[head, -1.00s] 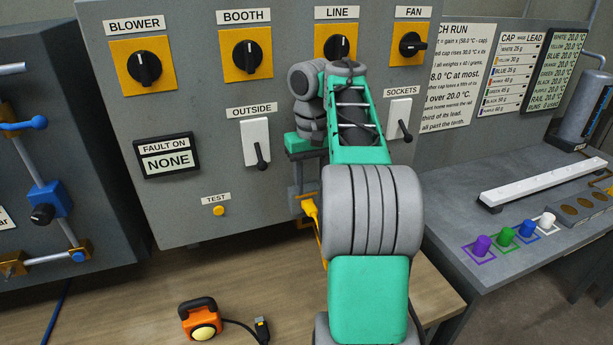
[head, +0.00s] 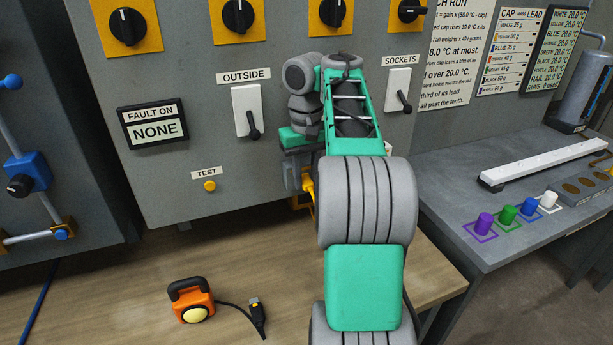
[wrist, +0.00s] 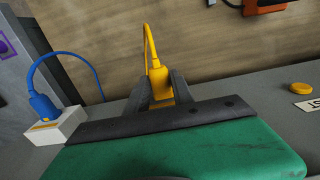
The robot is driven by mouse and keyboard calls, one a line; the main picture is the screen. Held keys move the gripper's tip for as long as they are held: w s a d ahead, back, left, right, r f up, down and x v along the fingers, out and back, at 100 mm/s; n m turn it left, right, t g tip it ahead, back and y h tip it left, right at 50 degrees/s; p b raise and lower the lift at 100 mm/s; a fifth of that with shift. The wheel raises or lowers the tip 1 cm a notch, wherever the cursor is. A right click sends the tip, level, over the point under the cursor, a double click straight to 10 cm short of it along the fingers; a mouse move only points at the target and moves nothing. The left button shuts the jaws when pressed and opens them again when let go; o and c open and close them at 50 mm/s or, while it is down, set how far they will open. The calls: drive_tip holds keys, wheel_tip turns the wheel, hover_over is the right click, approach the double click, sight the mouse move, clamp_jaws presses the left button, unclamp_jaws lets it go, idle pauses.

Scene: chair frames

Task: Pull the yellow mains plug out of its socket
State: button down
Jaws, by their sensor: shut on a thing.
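The yellow plug (wrist: 158,82) is between the two dark fingers of my gripper (wrist: 161,90) in the wrist view, and the fingers are shut on it. Its yellow cord rises from its far end and bends away. An orange-yellow strip shows at its near end, but the gripper's dark bar hides what lies below, so I cannot tell how far the plug sits in its socket. In the head view my gripper (head: 303,182) is at the lower front of the grey panel, and only a little yellow shows beside it.
A blue plug (wrist: 41,105) sits in a white block left of my gripper in the wrist view. The yellow TEST button (head: 209,185) is left of my gripper. An orange lamp (head: 191,301) with a black lead lies on the wooden bench (head: 90,310). Switches line the panel.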

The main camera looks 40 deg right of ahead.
drive_tip(key=shift+s+f, duration=0.1)
idle(0.5)
drive_tip(key=shift+s+a+b, duration=0.2)
drive_tip(key=shift+s+b, duration=0.3)
drive_tip(key=shift+s, duration=0.25)
drive_tip(key=s, duration=0.2)
drive_tip(key=s+a+b, duration=0.1)
drive_tip(key=s, duration=0.1)
